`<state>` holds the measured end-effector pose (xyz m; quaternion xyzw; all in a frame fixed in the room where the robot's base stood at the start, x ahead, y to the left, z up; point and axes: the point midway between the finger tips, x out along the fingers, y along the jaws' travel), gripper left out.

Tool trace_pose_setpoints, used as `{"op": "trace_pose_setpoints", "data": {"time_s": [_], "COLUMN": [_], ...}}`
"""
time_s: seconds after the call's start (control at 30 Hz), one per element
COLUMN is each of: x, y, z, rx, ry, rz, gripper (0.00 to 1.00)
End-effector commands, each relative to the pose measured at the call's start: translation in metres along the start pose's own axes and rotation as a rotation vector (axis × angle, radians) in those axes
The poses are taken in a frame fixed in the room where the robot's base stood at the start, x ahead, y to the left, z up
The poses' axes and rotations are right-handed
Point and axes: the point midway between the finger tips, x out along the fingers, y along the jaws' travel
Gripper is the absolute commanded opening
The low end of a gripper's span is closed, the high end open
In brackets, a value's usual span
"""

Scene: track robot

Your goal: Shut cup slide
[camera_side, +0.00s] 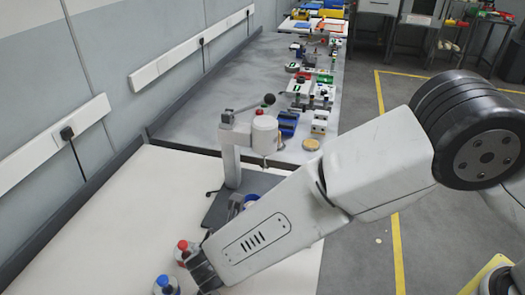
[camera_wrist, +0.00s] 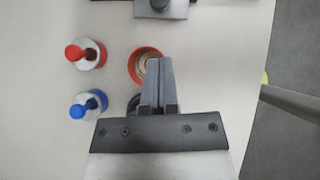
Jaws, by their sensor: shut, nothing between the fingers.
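My gripper (camera_wrist: 156,66) has its fingers together and empty, over a round cup with an orange-red rim (camera_wrist: 133,62) that it partly covers in the wrist view. In the side view my gripper (camera_side: 204,272) is low over the white table, to the right of the small bottles; its fingertips are hard to make out. A white press (camera_side: 232,155) with a lever stands on a dark base (camera_side: 222,210) farther back. I cannot tell which part is the cup slide.
A red-topped bottle (camera_wrist: 87,53) and a blue-topped bottle (camera_wrist: 88,104) stand left of my gripper. A dark round thing beside my fingers is mostly hidden. A grey bench (camera_side: 200,115) with several coloured fixtures lies behind. The white table (camera_side: 105,220) is clear at left.

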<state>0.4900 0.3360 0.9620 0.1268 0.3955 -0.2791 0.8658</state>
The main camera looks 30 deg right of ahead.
Motion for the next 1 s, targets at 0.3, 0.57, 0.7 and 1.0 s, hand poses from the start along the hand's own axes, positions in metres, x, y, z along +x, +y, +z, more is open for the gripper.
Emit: {"op": "trace_pose_setpoints", "data": {"time_s": [0.3, 0.57, 0.7, 1.0], "x": [0.021, 0.056, 0.075, 0.098], "y": [-0.001, -0.001, -0.002, -0.001], "z": [0.0, 0.0, 0.0, 0.0], "rx": [0.003, 0.005, 0.004, 0.005], "ry": [0.001, 0.003, 0.002, 0.003], "rz": [-0.005, -0.004, -0.004, -0.002], "gripper": [0.0, 0.0, 0.0, 0.0]}}
